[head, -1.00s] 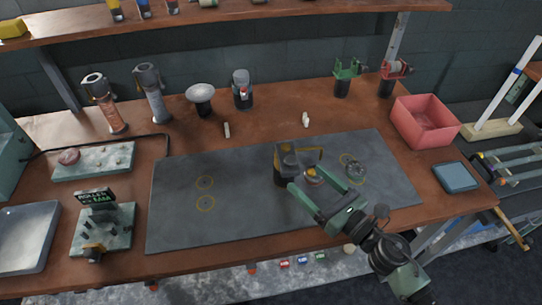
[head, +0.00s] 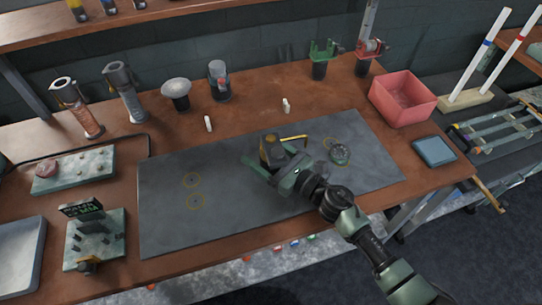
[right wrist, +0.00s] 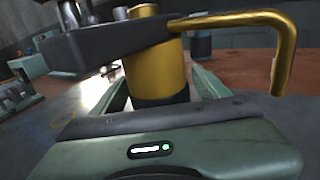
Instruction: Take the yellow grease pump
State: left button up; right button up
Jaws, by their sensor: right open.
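The yellow grease pump (head: 269,151) stands upright on the dark mat (head: 225,215), its bent yellow spout pointing right in the head view. In the right wrist view the pump (right wrist: 157,75) shows a yellow body, a dark base, a black head and a gold spout. My right gripper (head: 268,168) is open, low over the mat at the pump. In the right wrist view its green fingers lie on either side of the pump body, with gaps visible. Contact cannot be confirmed. My left gripper is not in view.
A red bin (head: 403,99) and a blue-grey tray (head: 434,151) are farther right. Small white pieces (head: 286,105) stand behind the mat. The mat's left half is clear.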

jog(key=shift+r, duration=0.1)
grip_shut()
